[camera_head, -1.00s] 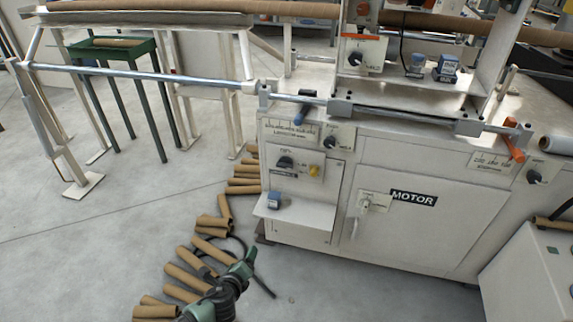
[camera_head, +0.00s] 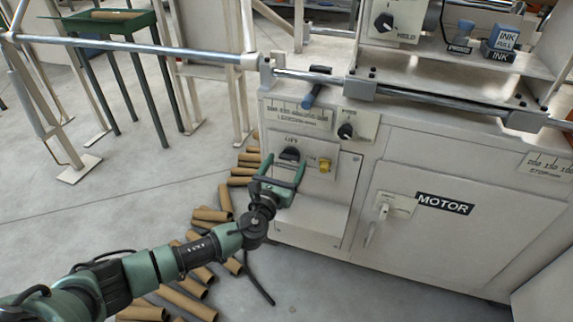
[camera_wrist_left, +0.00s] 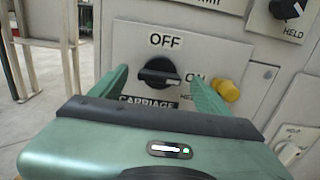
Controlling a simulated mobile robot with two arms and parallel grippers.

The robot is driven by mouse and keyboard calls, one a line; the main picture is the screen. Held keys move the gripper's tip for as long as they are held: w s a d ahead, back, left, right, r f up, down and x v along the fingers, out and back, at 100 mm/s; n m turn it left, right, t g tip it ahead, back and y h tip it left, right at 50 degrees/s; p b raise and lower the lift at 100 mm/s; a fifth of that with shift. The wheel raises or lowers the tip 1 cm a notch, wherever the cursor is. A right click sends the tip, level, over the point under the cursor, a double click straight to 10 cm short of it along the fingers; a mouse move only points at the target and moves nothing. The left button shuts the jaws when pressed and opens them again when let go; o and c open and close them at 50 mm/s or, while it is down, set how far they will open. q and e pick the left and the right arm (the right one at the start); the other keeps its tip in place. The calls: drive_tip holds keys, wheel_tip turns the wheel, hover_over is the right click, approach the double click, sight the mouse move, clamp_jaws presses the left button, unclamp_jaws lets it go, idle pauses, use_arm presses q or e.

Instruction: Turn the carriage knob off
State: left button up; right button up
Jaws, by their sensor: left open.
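The carriage knob (camera_wrist_left: 158,73) is a black rotary knob on a pale panel, with OFF above it, ON to its right and CARRIAGE below. Its bar lies nearly level and its white mark is at the right end, toward ON. It also shows in the head view (camera_head: 290,153). My left gripper (camera_head: 286,163) is open in front of this panel. In the left wrist view its two green fingers (camera_wrist_left: 157,80) stand on either side of the knob, with gaps on both sides. Whether the fingertips touch the panel I cannot tell. My right gripper is out of view.
A yellow button (camera_head: 325,165) sits just right of my right-hand finger. Another black knob (camera_head: 346,131) is above right. A blue-handled lever (camera_head: 312,96) sticks out above the panel. Cardboard tubes (camera_head: 212,214) lie on the floor. The MOTOR door (camera_head: 430,240) is to the right.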

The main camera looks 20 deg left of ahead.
use_arm(q)
drive_tip(key=shift+w, duration=0.6)
drive_tip(key=shift+c, duration=0.3)
drive_tip(key=c, duration=1.3)
